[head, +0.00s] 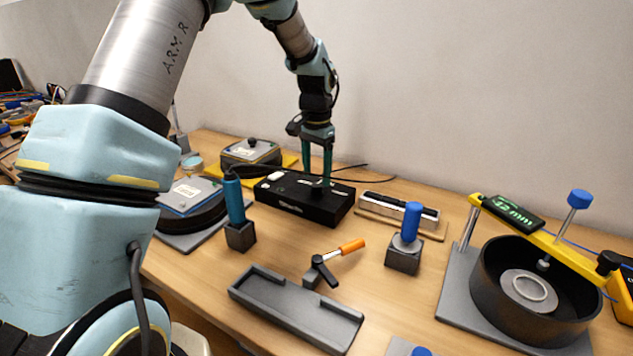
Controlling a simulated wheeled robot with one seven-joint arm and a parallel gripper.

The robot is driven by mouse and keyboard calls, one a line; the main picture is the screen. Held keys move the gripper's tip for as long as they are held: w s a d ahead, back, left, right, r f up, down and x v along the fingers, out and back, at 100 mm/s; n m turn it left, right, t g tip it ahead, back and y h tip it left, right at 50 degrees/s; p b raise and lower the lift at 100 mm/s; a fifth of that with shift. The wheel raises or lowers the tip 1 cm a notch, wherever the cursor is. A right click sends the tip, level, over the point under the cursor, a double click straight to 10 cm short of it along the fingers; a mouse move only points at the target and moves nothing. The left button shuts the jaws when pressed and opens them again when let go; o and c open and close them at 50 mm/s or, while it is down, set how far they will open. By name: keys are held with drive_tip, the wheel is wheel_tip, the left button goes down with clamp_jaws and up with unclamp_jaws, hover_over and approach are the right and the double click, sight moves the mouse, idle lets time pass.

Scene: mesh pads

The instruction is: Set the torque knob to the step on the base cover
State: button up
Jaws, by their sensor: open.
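A black control box (290,205) sits on the wooden table below my gripper. A small dark knob (319,184) shows on its top, small and partly hidden by the fingers. My gripper (317,172) points down over the box, its teal fingers open and apart around or just above the knob; I cannot tell whether they touch it. A device with a grey cover and white paper label (187,190) stands at the left, partly behind my arm. A second labelled cover (250,151) with a black knob sits behind it on a yellow base. The label writing is too small to read.
A teal-handled tool (234,199) and a blue-handled tool (412,222) stand in black holders. An orange-handled lever (349,247) and an empty grey tray (297,310) lie in front. A black bowl rig (500,305) with a yellow bar stands right. A wall rises behind.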

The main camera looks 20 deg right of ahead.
sight(317, 185)
wheel_tip(317, 185, up, 8)
drive_tip(key=b, duration=0.1)
drive_tip(key=shift+s, duration=0.1)
idle(0.5)
